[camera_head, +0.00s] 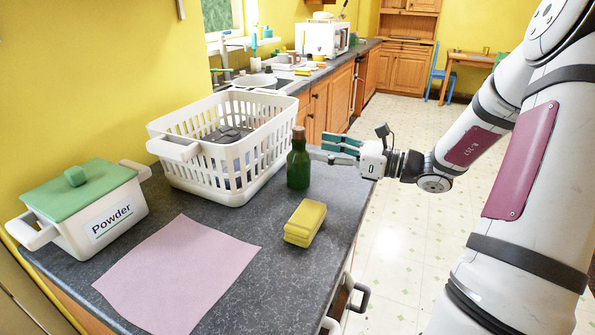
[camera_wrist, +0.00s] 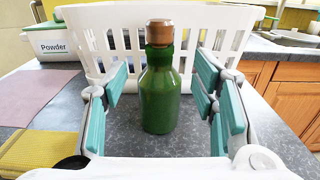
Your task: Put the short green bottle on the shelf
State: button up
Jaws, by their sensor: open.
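The short green bottle (camera_head: 298,165) with a brown cap stands upright on the dark counter, just in front of the white basket. In the wrist view the bottle (camera_wrist: 160,95) stands centred ahead, between the two teal-padded fingers. My gripper (camera_head: 338,150) is open and level, at the right of the bottle, with its fingertips close to it. In the wrist view my gripper (camera_wrist: 160,105) shows a gap on both sides of the bottle, and no finger touches it. I cannot make out a shelf for sure.
A white laundry basket (camera_head: 255,165) with dark contents stands behind the bottle. A yellow sponge stack (camera_head: 305,222), a pink cloth (camera_head: 178,270) and a green-lidded Powder box (camera_head: 100,228) are on the counter (camera_head: 265,285).

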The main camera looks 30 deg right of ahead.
aim_at(305, 142)
jog(key=x, duration=0.7)
jog(key=shift+w+r+b, duration=0.1)
jog(key=shift+r+b, duration=0.25)
jog(key=shift+b, duration=0.05)
grip_shut()
